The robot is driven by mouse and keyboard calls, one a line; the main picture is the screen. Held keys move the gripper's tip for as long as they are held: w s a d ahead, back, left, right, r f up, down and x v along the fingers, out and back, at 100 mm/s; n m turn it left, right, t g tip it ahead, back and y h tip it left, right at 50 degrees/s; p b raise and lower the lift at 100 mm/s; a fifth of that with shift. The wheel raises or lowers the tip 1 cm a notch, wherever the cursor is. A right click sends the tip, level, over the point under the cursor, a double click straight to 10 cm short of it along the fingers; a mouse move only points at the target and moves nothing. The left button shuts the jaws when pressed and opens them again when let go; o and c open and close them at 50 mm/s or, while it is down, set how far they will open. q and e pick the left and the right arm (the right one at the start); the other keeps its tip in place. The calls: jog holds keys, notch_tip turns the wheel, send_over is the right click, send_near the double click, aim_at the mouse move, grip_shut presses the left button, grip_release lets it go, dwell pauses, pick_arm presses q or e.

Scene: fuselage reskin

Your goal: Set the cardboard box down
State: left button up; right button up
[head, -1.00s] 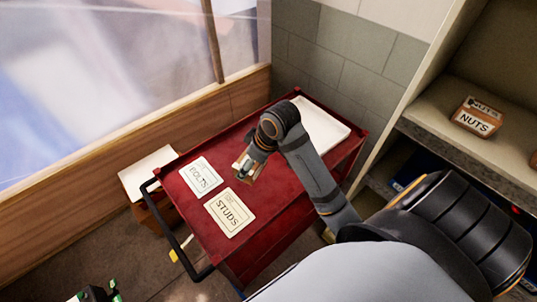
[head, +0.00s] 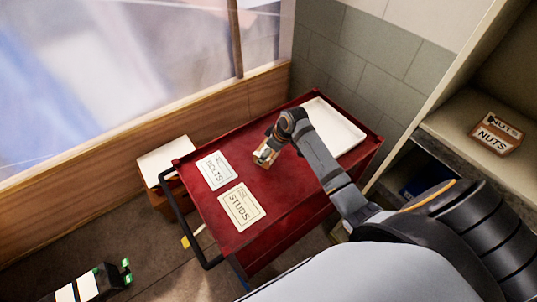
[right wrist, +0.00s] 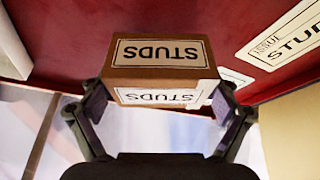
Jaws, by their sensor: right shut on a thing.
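The cardboard box (head: 262,159) is small and brown, with white STUDS labels. My right gripper (head: 268,150) is shut on it above the red cart top (head: 290,190). In the right wrist view the box (right wrist: 160,58) sits between the two fingers (right wrist: 158,100), its lettering upside down, with the red cart surface behind it. I cannot tell whether the box touches the cart. A STUDS card (head: 241,206) and a BOLTS card (head: 215,170) lie on the cart, to the left of the box. My left gripper is not in view.
A white tray (head: 335,128) lies at the cart's far right end. A black handle (head: 180,220) is on its left end. A shelf at right holds a NUTS box (head: 496,133). A box (head: 160,160) stands by the wall. Red surface is free right of the cards.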

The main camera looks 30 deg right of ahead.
jog(key=shift+w+d+f, duration=0.1)
jog(key=shift+w+f, duration=0.05)
jog(key=shift+w, duration=0.05)
notch_tip(320, 180, down, 2)
jog(key=shift+f+p, duration=0.2)
jog(key=shift+p, duration=0.45)
jog(key=shift+w+f, duration=0.1)
jog(key=shift+f, duration=0.4)
jog(key=shift+f, duration=0.1)
jog(key=o, duration=1.3)
jog(key=shift+o, duration=0.2)
jog(key=v, duration=1.2)
jog(key=shift+b, duration=0.45)
